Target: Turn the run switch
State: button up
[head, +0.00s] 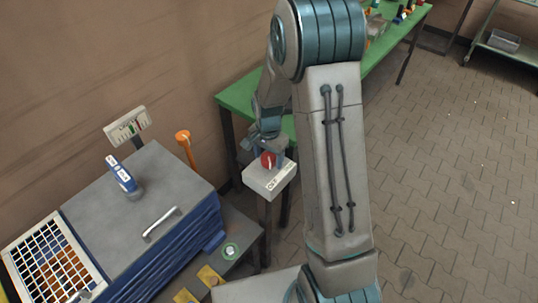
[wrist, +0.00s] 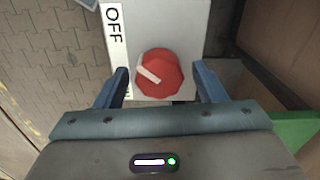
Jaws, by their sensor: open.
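The run switch is a red round knob (wrist: 160,74) with a white pointer bar, set on a light grey box (wrist: 178,22). In the wrist view the pointer bar slants toward the upper left, in the direction of the OFF label (wrist: 114,20). My gripper (wrist: 163,82) is open, with one blue finger on each side of the knob and a gap to it on both sides. In the head view the red knob (head: 268,160) sits on top of the box (head: 270,180), and my gripper (head: 268,143) is right over it, partly hiding it.
A green table (head: 240,96) stands behind the box along the wall. At left are a grey-topped blue cabinet (head: 155,190) with a metal handle (head: 162,224), a blue device (head: 122,175), and a white grid tray (head: 50,262). The paved floor (head: 450,170) at right is clear.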

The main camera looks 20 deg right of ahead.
jog(key=c, duration=1)
jog(key=shift+n, duration=0.3)
jog(key=n+b, duration=0.2)
jog(key=shift+w+n, duration=0.1)
jog(key=shift+n, duration=0.2)
jog(key=n+b, duration=0.2)
jog(key=n, duration=0.2)
jog(key=shift+n, duration=0.3)
jog(key=n, duration=0.4)
jog(key=shift+r+b, duration=0.1)
jog(key=shift+b, duration=0.3)
jog(key=shift+n, duration=2)
